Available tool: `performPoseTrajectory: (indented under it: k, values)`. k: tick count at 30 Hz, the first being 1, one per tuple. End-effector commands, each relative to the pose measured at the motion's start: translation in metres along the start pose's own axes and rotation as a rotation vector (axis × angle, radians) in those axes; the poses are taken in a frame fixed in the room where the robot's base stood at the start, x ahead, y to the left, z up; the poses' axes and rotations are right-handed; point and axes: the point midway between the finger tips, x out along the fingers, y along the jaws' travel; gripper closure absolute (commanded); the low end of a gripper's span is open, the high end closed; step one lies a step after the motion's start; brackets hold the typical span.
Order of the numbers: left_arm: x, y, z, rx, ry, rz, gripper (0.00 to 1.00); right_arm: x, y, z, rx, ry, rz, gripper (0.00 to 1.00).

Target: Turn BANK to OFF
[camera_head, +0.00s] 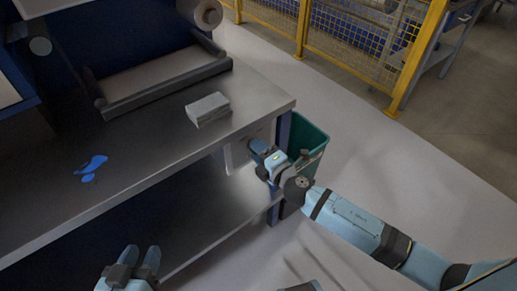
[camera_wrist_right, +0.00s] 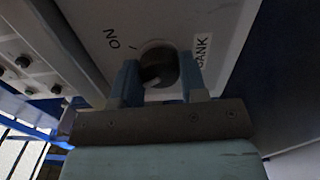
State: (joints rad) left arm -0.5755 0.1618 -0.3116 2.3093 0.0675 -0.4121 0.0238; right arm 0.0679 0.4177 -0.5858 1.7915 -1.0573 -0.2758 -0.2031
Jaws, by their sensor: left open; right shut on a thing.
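In the right wrist view a dark round knob (camera_wrist_right: 158,66) sits on a pale panel (camera_wrist_right: 100,18). The word BANK is printed to its right and ON, upside down, to its upper left. My right gripper (camera_wrist_right: 161,72) is shut on the knob, a blue finger at each side. A short mark shows on the panel near the ON label; the knob's exact setting is hard to read. In the head view my right gripper (camera_head: 260,150) is at the panel (camera_head: 238,154) under the bench's right end, and the knob is hidden. My left gripper (camera_head: 139,254) is open and empty at the bottom.
The metal bench (camera_head: 150,133) carries a grey block (camera_head: 208,109), a roller frame (camera_head: 165,80) and blue patches (camera_head: 90,167). A green bin (camera_head: 312,138) stands just behind my right gripper. A dark post (camera_head: 283,130) is close beside it. Open floor lies to the right.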

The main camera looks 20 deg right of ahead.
Motion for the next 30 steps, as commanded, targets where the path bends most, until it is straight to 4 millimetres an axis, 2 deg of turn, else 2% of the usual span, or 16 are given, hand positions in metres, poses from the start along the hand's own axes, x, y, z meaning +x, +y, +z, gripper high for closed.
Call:
performPoseTrajectory:
  k: [5,15,16,19,30]
  values:
    - [0.0,0.0,0.005,-0.002,-0.012,-0.001,0.57,0.0,0.0,-0.001,-0.02,0.002,0.0,0.84]
    - [0.001,0.001,-0.001,-0.001,0.001,0.0,0.57,0.0,0.0,-0.001,-0.023,0.001,0.0,0.84]
    - [0.001,0.001,-0.002,-0.001,0.003,0.0,0.57,0.0,0.0,-0.001,-0.023,0.001,0.0,0.58]
    - [0.001,0.001,-0.004,-0.001,0.008,0.001,0.57,0.0,0.0,-0.001,-0.022,0.001,0.0,0.35]
    - [0.001,0.001,-0.005,-0.001,0.01,0.002,0.57,-0.006,-0.001,0.0,-0.02,0.0,-0.001,0.35]
